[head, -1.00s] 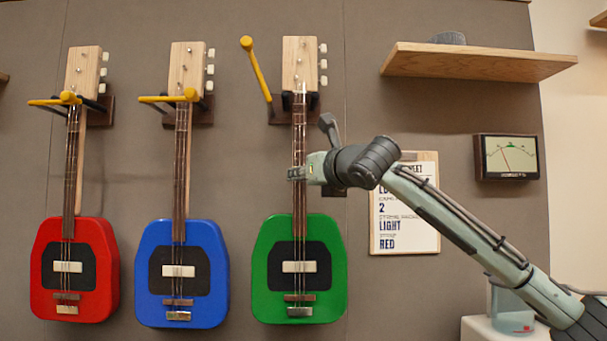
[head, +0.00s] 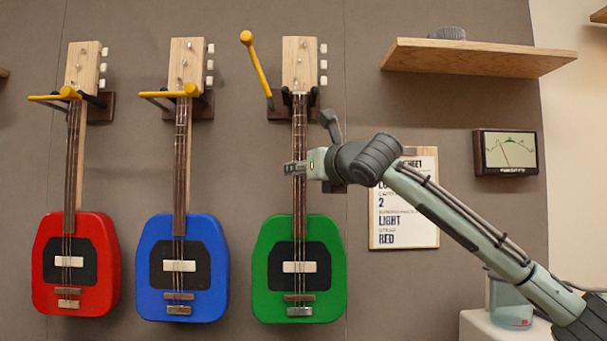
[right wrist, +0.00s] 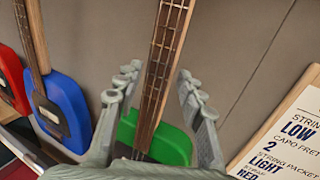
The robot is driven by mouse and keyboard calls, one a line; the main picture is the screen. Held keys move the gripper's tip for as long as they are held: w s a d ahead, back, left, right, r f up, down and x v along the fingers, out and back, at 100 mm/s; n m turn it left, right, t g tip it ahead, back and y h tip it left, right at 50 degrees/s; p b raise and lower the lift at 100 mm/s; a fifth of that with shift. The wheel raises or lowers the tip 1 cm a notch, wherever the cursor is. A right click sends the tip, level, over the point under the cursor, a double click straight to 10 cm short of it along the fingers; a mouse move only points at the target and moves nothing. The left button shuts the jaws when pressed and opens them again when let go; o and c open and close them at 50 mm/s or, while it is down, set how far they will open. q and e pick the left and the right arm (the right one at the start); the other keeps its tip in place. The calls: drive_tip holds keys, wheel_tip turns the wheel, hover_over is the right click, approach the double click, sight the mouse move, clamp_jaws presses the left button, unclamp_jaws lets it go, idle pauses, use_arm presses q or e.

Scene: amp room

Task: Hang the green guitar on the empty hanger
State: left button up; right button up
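The green guitar (head: 262,270) is upright against the wall, third in the row. Its neck lies at the dark hanger (head: 275,103), with the headstock above; I cannot tell whether the hanger bears its weight. This hanger's yellow bar (head: 257,68) is swung up to the left. My right gripper (head: 293,168) is at the neck, below the hanger. In the right wrist view it (right wrist: 152,92) is open, one finger on each side of the green guitar's neck (right wrist: 163,75), with gaps visible. My left gripper is not in view.
The blue guitar (head: 150,275) and red guitar (head: 48,270) hang to the left, yellow bars across their necks. A wooden shelf (head: 470,60), a meter (head: 506,153) and a paper sheet (head: 420,230) are at the right. A clear container (head: 510,300) stands at lower right.

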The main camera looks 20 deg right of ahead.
drive_tip(key=shift+o, duration=0.4)
drive_tip(key=shift+w+f, duration=0.25)
drive_tip(key=shift+f, duration=0.35)
drive_tip(key=s+d, duration=0.1)
drive_tip(key=s, duration=1.1)
drive_tip(key=shift+d+r, duration=0.2)
drive_tip(key=shift+r, duration=0.15)
drive_tip(key=shift+s, duration=0.1)
